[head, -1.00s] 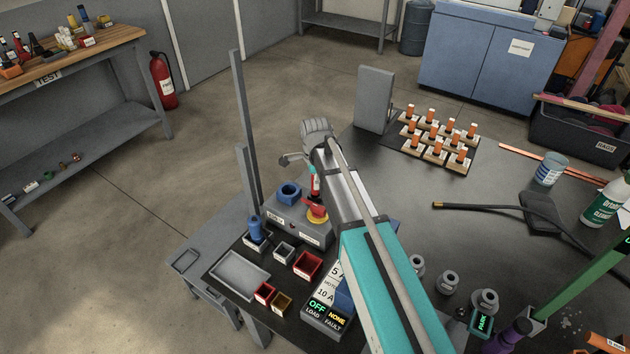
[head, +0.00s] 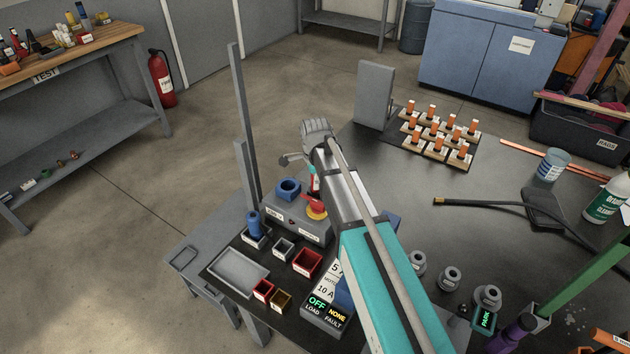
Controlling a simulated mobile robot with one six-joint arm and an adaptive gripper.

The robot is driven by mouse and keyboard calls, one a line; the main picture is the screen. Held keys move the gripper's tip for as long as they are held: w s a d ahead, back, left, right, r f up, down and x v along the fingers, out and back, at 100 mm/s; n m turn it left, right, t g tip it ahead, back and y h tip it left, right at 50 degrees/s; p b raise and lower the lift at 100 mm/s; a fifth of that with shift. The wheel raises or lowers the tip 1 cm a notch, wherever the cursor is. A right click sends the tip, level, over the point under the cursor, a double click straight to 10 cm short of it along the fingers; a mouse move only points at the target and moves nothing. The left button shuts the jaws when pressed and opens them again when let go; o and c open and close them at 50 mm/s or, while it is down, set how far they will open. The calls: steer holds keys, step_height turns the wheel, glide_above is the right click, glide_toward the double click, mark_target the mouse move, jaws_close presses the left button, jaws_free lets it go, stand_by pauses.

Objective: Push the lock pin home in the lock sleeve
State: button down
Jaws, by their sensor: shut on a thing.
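A grey box (head: 297,226) on the dark bench carries a blue ring (head: 288,188) and a red handle (head: 313,204) on a yellow disc. My gripper (head: 314,182) points down over the right side of this box, largely hidden behind my own arm. A slim red piece (head: 315,185), apparently the lock pin, shows at its fingers, just above the red handle. The gripper is shut on it. I cannot make out the lock sleeve, the pin's lower end, or how deep the pin sits.
A blue cylinder (head: 254,225) stands left of the box. An empty grey tray (head: 238,271), small bins (head: 307,262) and a lit display unit (head: 324,312) lie in front. A tall grey post (head: 245,125) rises behind on the left.

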steer(key=shift+f+b, duration=0.5)
steer(key=shift+f, duration=0.1)
steer(key=shift+c, duration=1.8)
jaws_free()
steer(key=shift+r, duration=0.1)
steer(key=shift+r, duration=0.15)
step_height(320, 180, up, 9)
steer(key=p, duration=0.9)
steer(key=shift+r+p, duration=0.1)
steer(key=shift+p, duration=0.2)
steer(key=s+d+r+n+p, duration=0.1)
steer(key=s+d+n, duration=1.4)
steer(key=s+d, duration=0.1)
steer(key=shift+s+r+n+p, duration=0.3)
steer(key=shift+s+r+p, duration=0.05)
steer(key=shift+s, duration=0.5)
